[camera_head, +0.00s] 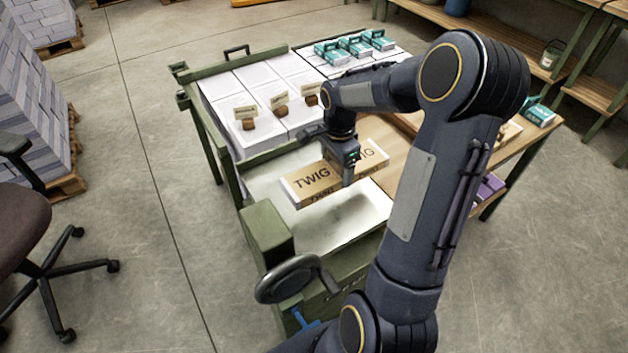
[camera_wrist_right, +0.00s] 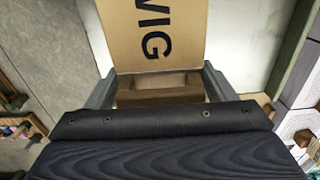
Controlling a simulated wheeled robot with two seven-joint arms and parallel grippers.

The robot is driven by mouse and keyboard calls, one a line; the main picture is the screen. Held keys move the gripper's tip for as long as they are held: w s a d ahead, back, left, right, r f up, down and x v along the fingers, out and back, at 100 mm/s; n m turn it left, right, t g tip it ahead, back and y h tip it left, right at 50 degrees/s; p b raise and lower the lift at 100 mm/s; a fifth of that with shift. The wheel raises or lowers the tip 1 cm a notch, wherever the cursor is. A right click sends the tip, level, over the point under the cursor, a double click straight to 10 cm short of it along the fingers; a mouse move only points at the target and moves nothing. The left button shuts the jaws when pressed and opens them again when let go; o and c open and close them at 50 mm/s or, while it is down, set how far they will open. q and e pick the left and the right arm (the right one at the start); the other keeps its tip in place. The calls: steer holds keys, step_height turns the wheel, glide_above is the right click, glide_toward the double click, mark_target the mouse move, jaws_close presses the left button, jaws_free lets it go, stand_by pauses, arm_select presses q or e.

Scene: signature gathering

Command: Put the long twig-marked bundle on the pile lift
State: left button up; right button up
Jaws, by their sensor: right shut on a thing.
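The long twig-marked bundle (camera_head: 311,181) is a brown and cream box with TWIG in dark letters on its top and side. My right gripper (camera_head: 347,172) is shut across its middle from above. In the right wrist view the bundle (camera_wrist_right: 155,40) runs between the two fingers (camera_wrist_right: 160,88). The pile lift (camera_head: 345,229) has a pale flat top in a green frame, with a dark handwheel at the front. The bundle is over this top; I cannot tell whether it touches it. My left gripper is not in view.
White paper stacks (camera_head: 250,100) with small tagged brown blocks stand behind the lift. Teal packs (camera_head: 355,45) sit farther back. A wooden bench (camera_head: 390,180) adjoins on the right, partly hidden by my right arm. A chair (camera_head: 30,225) stands on the floor at left.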

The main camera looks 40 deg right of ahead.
steer(key=w+f, duration=0.1)
steer(key=f, duration=0.1)
steer(key=w+a+f, duration=0.1)
steer(key=w+f, duration=0.1)
steer(key=w+a+f, duration=0.1)
steer(key=w+f, duration=0.1)
step_height(320, 180, down, 3)
steer(key=shift+w+f, duration=0.15)
steer(key=o, duration=0.8)
steer(key=shift+f, duration=0.2)
steer(key=o, duration=0.5)
steer(key=shift+r, duration=0.1)
steer(key=shift+c, duration=0.2)
